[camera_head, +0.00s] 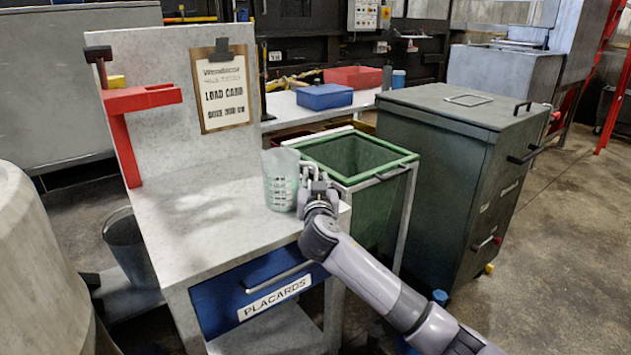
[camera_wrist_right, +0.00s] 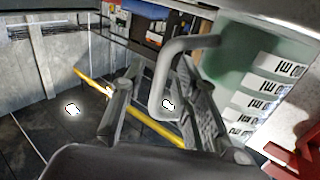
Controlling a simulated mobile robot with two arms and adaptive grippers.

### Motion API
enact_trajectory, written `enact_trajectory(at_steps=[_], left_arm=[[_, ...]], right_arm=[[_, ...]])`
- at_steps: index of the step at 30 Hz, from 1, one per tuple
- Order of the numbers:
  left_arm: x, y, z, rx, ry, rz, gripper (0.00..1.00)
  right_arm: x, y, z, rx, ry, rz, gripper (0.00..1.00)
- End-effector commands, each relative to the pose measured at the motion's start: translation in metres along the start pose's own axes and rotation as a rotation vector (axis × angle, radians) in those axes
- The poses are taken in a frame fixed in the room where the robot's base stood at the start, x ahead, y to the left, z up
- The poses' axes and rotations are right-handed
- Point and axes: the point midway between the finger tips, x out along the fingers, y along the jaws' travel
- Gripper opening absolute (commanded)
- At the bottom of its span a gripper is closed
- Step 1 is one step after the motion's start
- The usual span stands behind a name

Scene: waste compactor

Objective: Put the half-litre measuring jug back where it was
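The measuring jug (camera_head: 280,182), translucent pale green with dark graduation marks, stands upright on the grey bench (camera_head: 190,225), near its right edge. My right gripper (camera_head: 313,182) is at the jug's right side, by its handle. In the right wrist view the jug's body (camera_wrist_right: 240,55) fills the right side, and its grey handle (camera_wrist_right: 160,85) reaches between the fingers of my right gripper (camera_wrist_right: 160,105). The fingers are apart, with a gap between the left finger and the handle; the handle lies close to the right finger. My left gripper is not in view.
A green open bin (camera_head: 350,160) stands just right of the bench, with a dark green cabinet (camera_head: 450,150) beyond it. A red bracket (camera_head: 125,115) and a load card (camera_head: 222,92) are at the bench's back. The bench top left of the jug is clear.

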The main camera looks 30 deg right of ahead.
Motion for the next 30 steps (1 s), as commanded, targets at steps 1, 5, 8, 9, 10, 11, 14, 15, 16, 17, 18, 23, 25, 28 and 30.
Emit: enact_trajectory(at_steps=[1,5,8,9,10,11,14,15,16,17,18,23,25,28,30], left_arm=[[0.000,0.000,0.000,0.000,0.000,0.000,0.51],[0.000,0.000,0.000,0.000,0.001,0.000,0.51],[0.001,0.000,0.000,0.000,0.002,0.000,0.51],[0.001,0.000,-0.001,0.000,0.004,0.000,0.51],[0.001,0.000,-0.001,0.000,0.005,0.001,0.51],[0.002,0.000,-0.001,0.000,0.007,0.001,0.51],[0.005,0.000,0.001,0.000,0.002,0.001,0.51],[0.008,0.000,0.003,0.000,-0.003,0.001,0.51],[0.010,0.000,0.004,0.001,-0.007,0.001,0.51],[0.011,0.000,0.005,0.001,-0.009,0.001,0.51],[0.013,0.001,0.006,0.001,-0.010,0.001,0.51],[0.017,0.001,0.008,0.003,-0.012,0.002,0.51],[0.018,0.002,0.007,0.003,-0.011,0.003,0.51],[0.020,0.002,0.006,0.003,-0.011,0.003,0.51],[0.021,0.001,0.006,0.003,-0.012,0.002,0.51]], right_arm=[[0.000,0.000,0.000,0.000,0.000,0.000,0.28],[0.000,0.000,-0.001,0.000,0.000,0.000,0.28],[-0.008,-0.001,0.000,0.002,0.000,-0.002,0.28],[-0.014,-0.001,0.000,0.002,-0.001,-0.002,0.28],[-0.019,-0.002,0.000,0.002,-0.001,-0.004,0.28],[-0.024,-0.002,0.000,0.002,-0.001,-0.004,0.28],[-0.046,-0.002,0.001,0.003,-0.002,-0.004,0.28],[-0.055,-0.001,0.001,0.002,-0.002,-0.004,0.28],[-0.062,-0.001,0.000,0.003,-0.001,-0.004,0.28],[-0.068,-0.001,0.001,0.004,-0.003,-0.004,0.28],[-0.077,-0.001,0.000,0.004,-0.002,-0.004,0.28],[-0.104,-0.001,0.000,0.002,-0.001,-0.003,0.28],[-0.111,-0.001,0.000,0.002,-0.001,-0.002,0.28],[-0.118,0.000,0.000,0.001,-0.001,-0.001,0.28],[-0.120,0.000,0.000,0.001,0.000,0.000,0.28]])
